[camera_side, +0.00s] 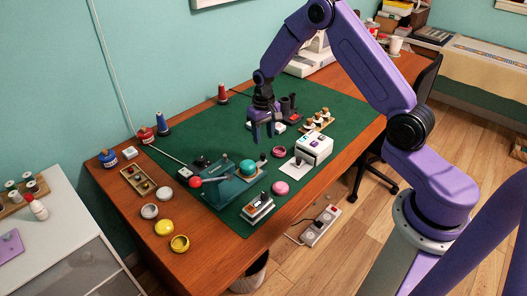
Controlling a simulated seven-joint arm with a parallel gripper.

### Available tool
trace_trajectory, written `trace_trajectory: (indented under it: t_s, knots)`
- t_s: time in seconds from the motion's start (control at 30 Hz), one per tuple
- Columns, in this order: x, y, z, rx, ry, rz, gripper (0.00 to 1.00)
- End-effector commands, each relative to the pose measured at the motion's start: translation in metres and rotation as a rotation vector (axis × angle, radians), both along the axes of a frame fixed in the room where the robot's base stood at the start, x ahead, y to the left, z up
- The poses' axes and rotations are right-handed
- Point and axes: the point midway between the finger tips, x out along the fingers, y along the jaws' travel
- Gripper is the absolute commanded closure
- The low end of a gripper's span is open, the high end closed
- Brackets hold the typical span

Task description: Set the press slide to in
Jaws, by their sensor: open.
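A dark green press (222,191) stands on the green mat (331,91), near the front left of the desk. It has a lever with a red ball (195,182) at its left and a round teal part (248,167) at its right. A small upright knob (263,158) shows at the right end of the press; I cannot tell whether it belongs to the slide, or how far in the slide sits. My gripper (263,138) is open and empty, pointing down, above and behind the right part of the press, apart from it.
A white box with coloured buttons (315,147) stands right of the press. Yellow and pale round containers (164,228) line the left. Thread spools (162,123) stand behind.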

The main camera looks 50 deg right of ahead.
Motion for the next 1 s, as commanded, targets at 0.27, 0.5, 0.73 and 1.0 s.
trace_trajectory:
  t_s: [0.27, 0.5, 0.73, 1.0]
  knots:
    - [-0.001, 0.000, -0.050, 0.000, 0.002, 0.001, 0.53]
    - [0.000, 0.000, -0.073, 0.000, -0.001, 0.001, 0.53]
    - [0.000, 0.000, -0.077, 0.000, -0.002, 0.001, 0.53]
    - [0.000, 0.000, -0.076, 0.000, -0.001, 0.001, 0.92]
